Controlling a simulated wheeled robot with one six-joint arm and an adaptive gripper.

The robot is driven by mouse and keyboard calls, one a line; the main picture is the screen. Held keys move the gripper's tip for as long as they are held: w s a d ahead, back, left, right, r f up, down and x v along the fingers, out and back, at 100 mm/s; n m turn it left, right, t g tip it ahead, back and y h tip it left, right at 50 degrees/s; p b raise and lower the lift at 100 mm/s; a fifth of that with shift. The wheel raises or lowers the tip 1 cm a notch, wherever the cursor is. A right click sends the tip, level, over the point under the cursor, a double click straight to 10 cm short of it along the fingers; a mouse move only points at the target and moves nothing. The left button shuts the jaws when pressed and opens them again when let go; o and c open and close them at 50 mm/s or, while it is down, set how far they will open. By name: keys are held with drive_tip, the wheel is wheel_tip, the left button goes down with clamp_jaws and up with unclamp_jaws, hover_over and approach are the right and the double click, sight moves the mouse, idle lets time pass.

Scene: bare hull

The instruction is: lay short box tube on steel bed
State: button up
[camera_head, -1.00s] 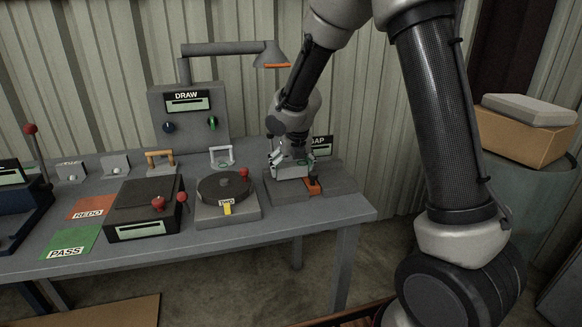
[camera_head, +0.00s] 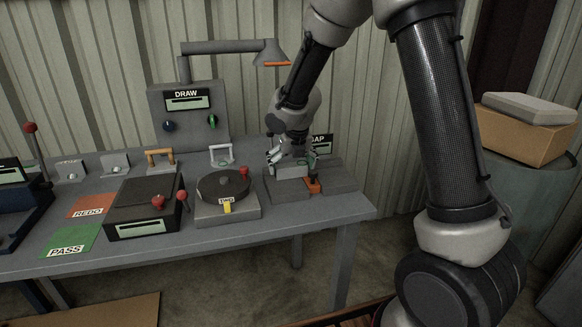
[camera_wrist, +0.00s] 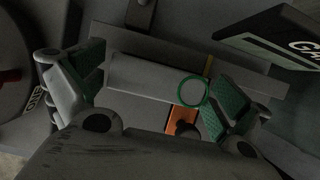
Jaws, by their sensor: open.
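The short box tube is a pale grey bar (camera_wrist: 152,77) with a green ring on its right end in the wrist view. It shows in the head view as a light grey block (camera_head: 291,171) under my gripper (camera_head: 292,158). It appears to lie on the grey steel bed (camera_head: 338,180), whose edge also shows in the wrist view (camera_wrist: 245,75). My gripper is open in the wrist view (camera_wrist: 160,85), its green-padded fingers beyond the tube's two ends, with gaps between. Contact under the tube is hidden.
An orange clamp-like part (camera_head: 313,185) stands at the bed's front. A GAP display (camera_head: 321,146) is behind it. A round turntable (camera_head: 223,186) with a red knob stands close on the left. The bench's right edge lies near the bed.

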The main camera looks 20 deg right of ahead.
drive_tip(key=v, duration=1.1)
drive_tip(key=s+d+r+m, duration=0.5)
drive_tip(key=s+d+m, duration=0.15)
drive_tip(key=m, duration=0.25)
drive_tip(key=s+d+r+m, duration=0.1)
drive_tip(key=s+d+m, duration=0.3)
drive_tip(key=s+m, duration=0.7)
drive_tip(key=s+d+m, duration=0.4)
drive_tip(key=s+m, duration=0.8)
drive_tip(key=m, duration=0.4)
drive_tip(key=shift+s+d+r, duration=0.2)
drive_tip(key=shift+s+r, duration=0.05)
drive_tip(key=shift+r, duration=0.1)
